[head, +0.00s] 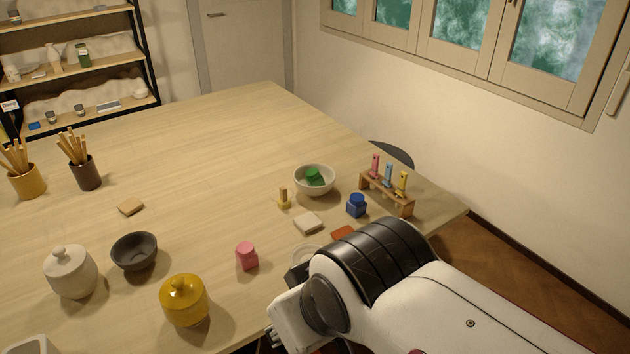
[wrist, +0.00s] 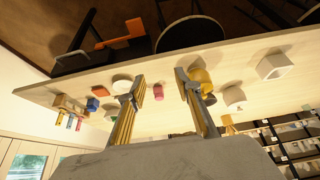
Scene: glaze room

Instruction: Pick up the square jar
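Two small jars with squarish bodies and round lids stand on the table. The pink jar (head: 247,257) is at the front middle in the head view, and the blue jar (head: 356,206) is further right by the rack. In the wrist view the pink jar (wrist: 159,91) shows between my spread fingers, some distance beyond them, and the blue jar (wrist: 92,104) is left of them. My gripper (wrist: 160,80) is open and empty, touching nothing. In the head view my arm covers the front right and hides the fingers.
A yellow lidded jar (head: 184,300) stands left of the pink jar, with a dark bowl (head: 134,251) and white lidded jar (head: 71,272) beyond. A pale bowl (head: 315,181) holds something green. A wooden rack (head: 386,193) stands right. The table's far middle is clear.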

